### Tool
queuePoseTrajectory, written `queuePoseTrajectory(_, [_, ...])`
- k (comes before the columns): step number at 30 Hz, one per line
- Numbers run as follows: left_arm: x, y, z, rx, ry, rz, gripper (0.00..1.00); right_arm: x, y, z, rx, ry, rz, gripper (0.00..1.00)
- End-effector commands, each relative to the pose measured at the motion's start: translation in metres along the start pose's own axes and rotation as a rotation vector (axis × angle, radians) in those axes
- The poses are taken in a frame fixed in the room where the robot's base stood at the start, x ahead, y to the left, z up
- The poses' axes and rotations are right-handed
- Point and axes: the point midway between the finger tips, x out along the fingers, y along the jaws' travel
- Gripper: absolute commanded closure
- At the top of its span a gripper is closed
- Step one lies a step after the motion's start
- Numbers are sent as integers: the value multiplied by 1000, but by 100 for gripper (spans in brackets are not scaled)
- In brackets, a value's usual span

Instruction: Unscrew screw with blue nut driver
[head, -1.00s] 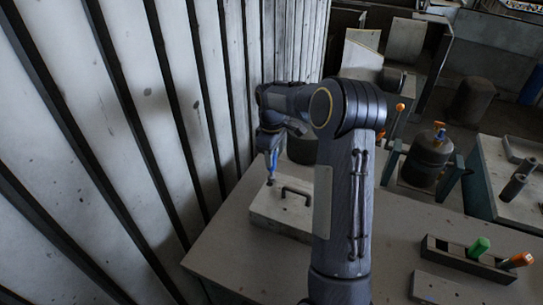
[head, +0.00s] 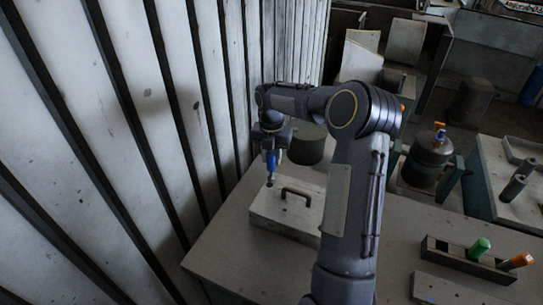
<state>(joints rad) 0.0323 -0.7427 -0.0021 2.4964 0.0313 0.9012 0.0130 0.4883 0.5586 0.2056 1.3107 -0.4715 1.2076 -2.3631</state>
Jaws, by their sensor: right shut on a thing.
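The blue nut driver (head: 271,163) points down over the left back corner of a pale flat cover (head: 270,215) with a dark handle (head: 297,193). My right gripper (head: 271,150) is shut on the driver from above. The driver's tip is at or just above a small dark screw (head: 269,184); I cannot tell whether they touch. My left gripper is not in view.
A dark rack (head: 445,255) holds a green-handled tool (head: 479,247) and an orange-handled tool (head: 516,262) at the right. A dark round pot (head: 306,148) stands behind the cover. A ribbed wall (head: 130,130) runs close along the left.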

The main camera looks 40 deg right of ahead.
Motion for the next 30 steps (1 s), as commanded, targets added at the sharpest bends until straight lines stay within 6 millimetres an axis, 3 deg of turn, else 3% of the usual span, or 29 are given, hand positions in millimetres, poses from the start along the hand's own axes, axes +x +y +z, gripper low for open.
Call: queuePoseTrajectory(30, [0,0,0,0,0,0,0,-31,0,0,3,-1,2,100])
